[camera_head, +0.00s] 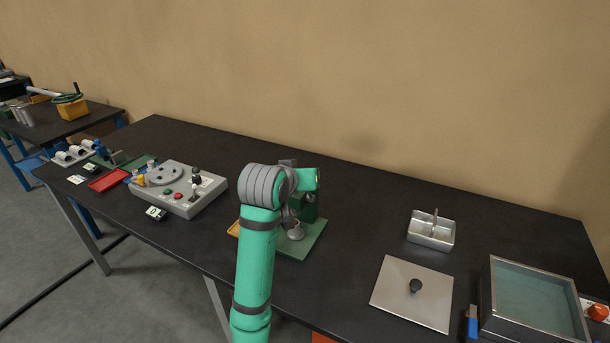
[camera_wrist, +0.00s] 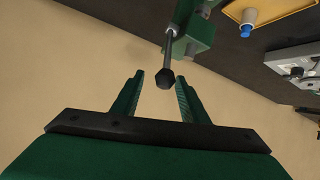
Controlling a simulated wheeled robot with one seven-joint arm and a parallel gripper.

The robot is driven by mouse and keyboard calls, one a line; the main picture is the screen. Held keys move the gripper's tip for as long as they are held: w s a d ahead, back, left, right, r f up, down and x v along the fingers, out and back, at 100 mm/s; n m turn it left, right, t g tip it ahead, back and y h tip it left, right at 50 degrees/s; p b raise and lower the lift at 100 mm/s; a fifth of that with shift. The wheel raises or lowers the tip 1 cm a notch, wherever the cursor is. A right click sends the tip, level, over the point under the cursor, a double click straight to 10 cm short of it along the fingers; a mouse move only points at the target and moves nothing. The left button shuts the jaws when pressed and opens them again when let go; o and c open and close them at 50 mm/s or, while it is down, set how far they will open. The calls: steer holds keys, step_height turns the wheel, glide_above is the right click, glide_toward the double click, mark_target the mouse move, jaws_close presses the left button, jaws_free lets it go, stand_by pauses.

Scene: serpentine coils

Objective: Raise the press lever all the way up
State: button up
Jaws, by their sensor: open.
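The green press (camera_head: 305,207) stands on a green base plate (camera_head: 314,243) on the table, partly hidden behind my arm in the head view. In the wrist view the press body (camera_wrist: 203,30) is at the top, and its lever (camera_wrist: 169,50) is a grey rod ending in a dark knob (camera_wrist: 166,79). My gripper (camera_wrist: 158,82) is open, with one green finger on each side of the knob. The knob lies between the fingertips in the picture; I cannot tell whether either finger touches it. In the head view my fingers are hidden by my arm.
A grey control box (camera_head: 176,190) and red tray (camera_head: 108,181) lie to the left. A metal plate with a knob (camera_head: 405,300), a small steel container (camera_head: 447,239) and a large tank (camera_head: 489,306) are to the right. A yellow tray (camera_wrist: 289,8) with a cup lies beside the press.

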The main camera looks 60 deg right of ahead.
steer(key=v, duration=0.8)
steer(key=shift+a, duration=0.25)
steer(key=shift+r, duration=0.15)
steer(key=shift+f, duration=0.25)
steer(key=c, duration=0.8)
steer(key=a+f+n+g+h, duration=0.1)
steer(key=f, duration=0.1)
steer(key=a+f+n+g+h, duration=0.1)
steer(key=f+n, duration=0.1)
steer(key=a+f+n+h, duration=0.1)
steer(key=a+f+n, duration=0.1)
steer(key=f, duration=0.1)
steer(key=shift+s+g, duration=0.25)
steer(key=shift+g, duration=0.15)
jaws_close()
steer(key=a+f+n+t+h, duration=0.1)
steer(key=a+n+t+h, duration=0.1)
steer(key=a+n+h, duration=0.45)
steer(key=w+d+r+n+y, duration=0.1)
steer(key=w+d+r+n, duration=0.1)
steer(key=d, duration=1.1)
